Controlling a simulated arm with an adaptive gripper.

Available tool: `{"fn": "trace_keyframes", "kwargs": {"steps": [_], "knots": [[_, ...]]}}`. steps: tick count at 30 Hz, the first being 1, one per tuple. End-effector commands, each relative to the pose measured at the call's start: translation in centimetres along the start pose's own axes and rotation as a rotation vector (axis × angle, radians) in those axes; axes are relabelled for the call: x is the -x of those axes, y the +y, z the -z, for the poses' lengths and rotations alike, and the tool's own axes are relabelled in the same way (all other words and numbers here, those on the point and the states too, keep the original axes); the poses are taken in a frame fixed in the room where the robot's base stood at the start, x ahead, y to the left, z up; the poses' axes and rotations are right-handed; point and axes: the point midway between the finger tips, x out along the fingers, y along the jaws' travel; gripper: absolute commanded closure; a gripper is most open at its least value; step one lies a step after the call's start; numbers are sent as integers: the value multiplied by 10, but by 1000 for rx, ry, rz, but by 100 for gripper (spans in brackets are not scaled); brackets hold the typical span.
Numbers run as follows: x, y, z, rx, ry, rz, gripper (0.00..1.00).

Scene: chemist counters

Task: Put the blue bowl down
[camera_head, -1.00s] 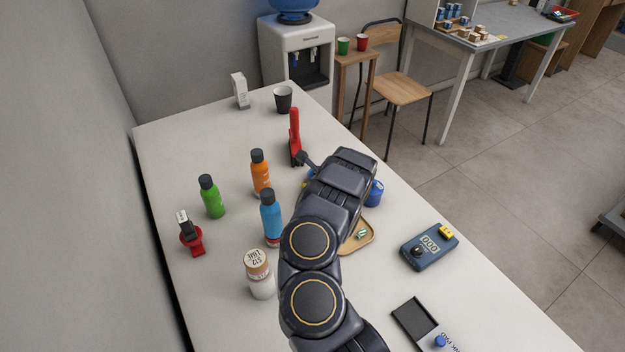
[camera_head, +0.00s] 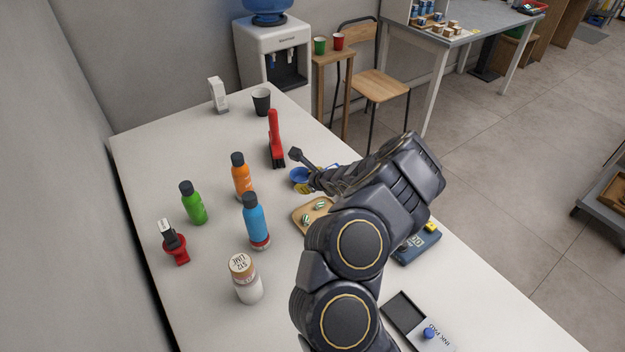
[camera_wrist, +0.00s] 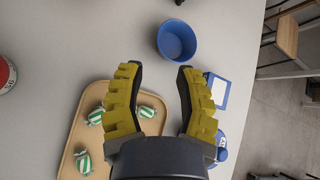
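The blue bowl (camera_head: 299,175) appears to stand upright on the white table, just past the far end of the wooden tray. In the wrist view the bowl (camera_wrist: 177,41) is empty and lies beyond my fingertips, with a gap between. My gripper (camera_wrist: 159,68) is open, with its two yellow-padded fingers spread and nothing between them but bare table. In the head view my arm hides most of the gripper; a bit of yellow finger shows beside the bowl.
The tray (camera_wrist: 66,158) with several striped candies lies under my left finger. A blue-framed item (camera_wrist: 217,92) is by the right finger. Blue (camera_head: 255,222), orange (camera_head: 241,178) and green (camera_head: 193,204) bottles stand left. The table's right edge is near.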

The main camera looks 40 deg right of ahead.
Motion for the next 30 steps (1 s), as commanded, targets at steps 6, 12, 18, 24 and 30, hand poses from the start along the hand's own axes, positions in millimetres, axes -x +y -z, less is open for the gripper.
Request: {"fn": "trace_keyframes", "kwargs": {"steps": [6,12,18,24,30], "knots": [[23,-1,0,-4,-1,2,66],[33,1,0,-1,0,-2,66],[36,0,-3,8,-5,-3,66],[50,15,-90,216,-184,-24,66],[128,99,-251,720,-585,-120,66]]}}
